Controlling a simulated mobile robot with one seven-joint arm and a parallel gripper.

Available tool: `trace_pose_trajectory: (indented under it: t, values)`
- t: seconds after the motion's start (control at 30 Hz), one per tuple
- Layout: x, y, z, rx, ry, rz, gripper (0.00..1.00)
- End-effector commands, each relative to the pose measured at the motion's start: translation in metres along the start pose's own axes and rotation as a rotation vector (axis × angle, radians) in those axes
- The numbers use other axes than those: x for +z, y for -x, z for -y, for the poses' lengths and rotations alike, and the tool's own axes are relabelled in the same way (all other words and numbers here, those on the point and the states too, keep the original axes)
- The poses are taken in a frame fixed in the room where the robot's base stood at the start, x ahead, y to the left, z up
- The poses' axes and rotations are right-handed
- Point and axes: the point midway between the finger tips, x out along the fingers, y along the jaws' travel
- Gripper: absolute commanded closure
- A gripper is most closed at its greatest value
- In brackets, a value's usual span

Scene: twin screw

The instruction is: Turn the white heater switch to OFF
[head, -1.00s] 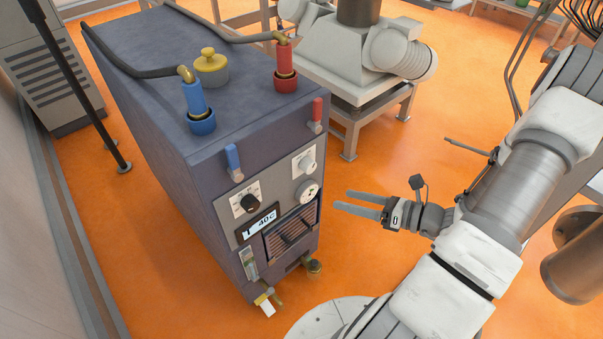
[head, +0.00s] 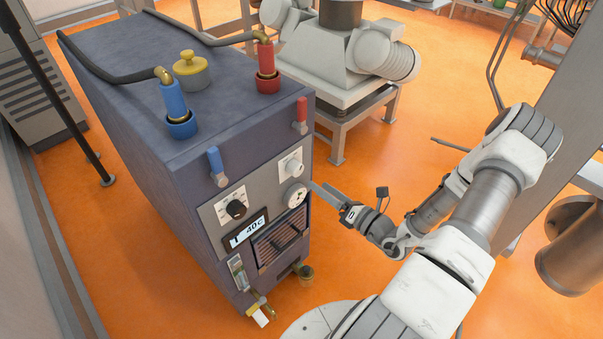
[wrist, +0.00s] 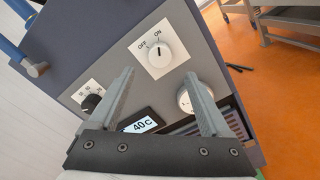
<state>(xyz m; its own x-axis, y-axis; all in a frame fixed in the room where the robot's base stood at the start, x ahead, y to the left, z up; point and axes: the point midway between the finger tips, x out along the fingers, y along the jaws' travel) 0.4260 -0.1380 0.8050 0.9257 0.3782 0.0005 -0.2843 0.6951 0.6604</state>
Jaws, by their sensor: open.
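The white heater switch (head: 290,166) is a round knob on a white plate on the front panel of a dark blue heater unit (head: 150,110). In the wrist view the switch (wrist: 159,54) sits ahead between the finger lines, with OFF and ON printed above it. Its dark pointer mark stands nearly upright, between the two labels; I cannot tell exactly which it points to. My gripper (head: 322,188) is open and empty, just right of the panel. In the wrist view its fingers (wrist: 160,80) reach toward the switch without touching it.
A black knob (head: 236,209) and a 40 C display (head: 250,230) are lower left of the switch. Blue (head: 217,166) and red (head: 301,115) handles stick out nearby.

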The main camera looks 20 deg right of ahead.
Motion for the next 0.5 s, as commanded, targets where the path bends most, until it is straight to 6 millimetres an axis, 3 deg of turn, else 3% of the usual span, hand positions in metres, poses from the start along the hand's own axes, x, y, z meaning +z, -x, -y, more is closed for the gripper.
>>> trace_pose_trajectory:
  t: [0.2,0.5]
  values:
    - [-0.001,-0.047,0.000,0.004,0.002,-0.002,0.19]
    - [0.000,-0.081,0.000,0.001,0.001,-0.001,0.19]
